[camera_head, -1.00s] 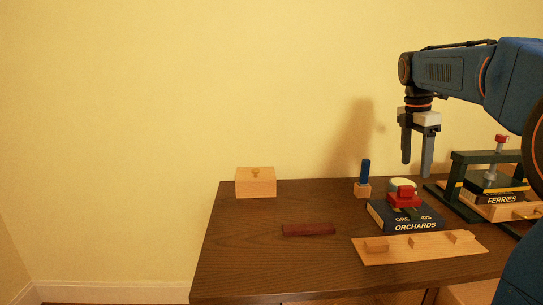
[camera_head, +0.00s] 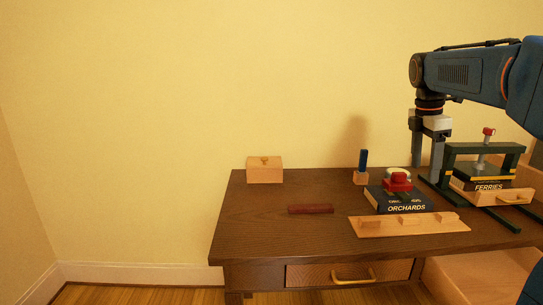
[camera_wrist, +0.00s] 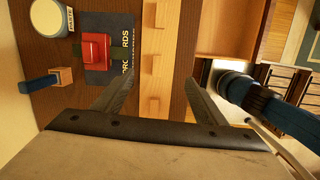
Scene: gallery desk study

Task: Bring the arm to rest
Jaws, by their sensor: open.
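My gripper (camera_head: 426,165) hangs pointing down from my blue arm at the right of the head view. Its two grey fingers are apart with nothing between them. It is over the right part of the desk (camera_head: 262,215), between the Orchards book (camera_head: 408,208) and the green press (camera_head: 487,148) as seen there. How high its tips are above the desk I cannot tell. In the wrist view the open gripper (camera_wrist: 158,82) shows both fingers apart, with the desk and a wooden strip beyond them.
The desk's left is mostly clear.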

